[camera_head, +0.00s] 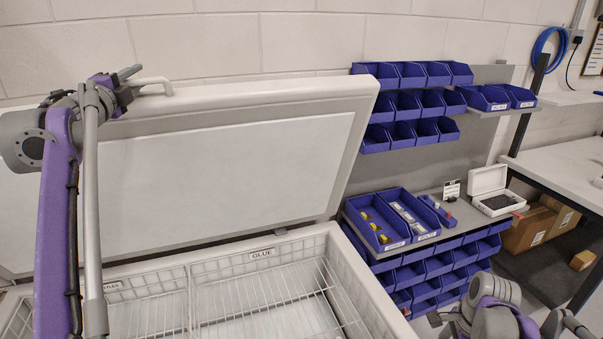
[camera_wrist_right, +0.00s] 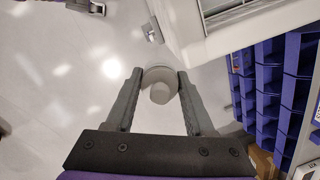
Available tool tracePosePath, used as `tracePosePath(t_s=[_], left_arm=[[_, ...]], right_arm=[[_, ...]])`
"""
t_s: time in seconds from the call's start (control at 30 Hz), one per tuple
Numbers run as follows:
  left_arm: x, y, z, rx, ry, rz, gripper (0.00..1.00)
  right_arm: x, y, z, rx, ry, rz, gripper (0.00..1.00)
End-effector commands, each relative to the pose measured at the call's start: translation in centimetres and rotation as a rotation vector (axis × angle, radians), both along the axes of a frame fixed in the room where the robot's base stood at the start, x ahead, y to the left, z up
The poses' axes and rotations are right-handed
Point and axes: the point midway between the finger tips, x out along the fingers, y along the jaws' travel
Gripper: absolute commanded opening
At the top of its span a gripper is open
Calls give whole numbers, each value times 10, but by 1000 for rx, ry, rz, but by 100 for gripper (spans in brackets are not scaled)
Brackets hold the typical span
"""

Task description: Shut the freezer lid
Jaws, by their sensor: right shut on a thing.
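The freezer lid (camera_head: 235,165) stands raised, leaning back near the wall above the open white freezer (camera_head: 355,290). A pale bar handle (camera_head: 155,82) sticks up at the lid's top left edge. My left gripper (camera_head: 128,85) is at this handle with its fingers apart; whether they touch it is unclear. In the right wrist view, my right gripper (camera_wrist_right: 160,82) is shut on a round pale grey thing (camera_wrist_right: 160,93), with the floor below. Its fingers are not visible in the head view, where part of my right arm shows at the lower right.
Wire baskets (camera_head: 265,295) sit inside the freezer, one labelled GLUE. Blue bins (camera_head: 425,270) fill a rack close to the freezer's right. A shelf carries more bins (camera_head: 375,215) and a white open box (camera_head: 490,190). A workbench (camera_head: 565,165) stands farther right.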

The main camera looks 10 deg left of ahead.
Motion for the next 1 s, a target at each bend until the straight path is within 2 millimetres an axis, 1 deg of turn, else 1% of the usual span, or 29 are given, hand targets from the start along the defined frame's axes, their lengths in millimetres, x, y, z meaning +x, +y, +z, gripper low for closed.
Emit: tracePosePath(t_s=[0.17,0.2,0.37,1.0], left_arm=[[0,0,0,0,0,0,32],[0,0,0,0,0,0,28],[0,0,0,0,0,1,0],[0,0,-1,0,1,1,0]], right_arm=[[0,0,0,0,0,0,0],[0,0,0,0,0,0,0],[0,0,0,0,0,0,0],[0,0,0,0,0,0,0]])
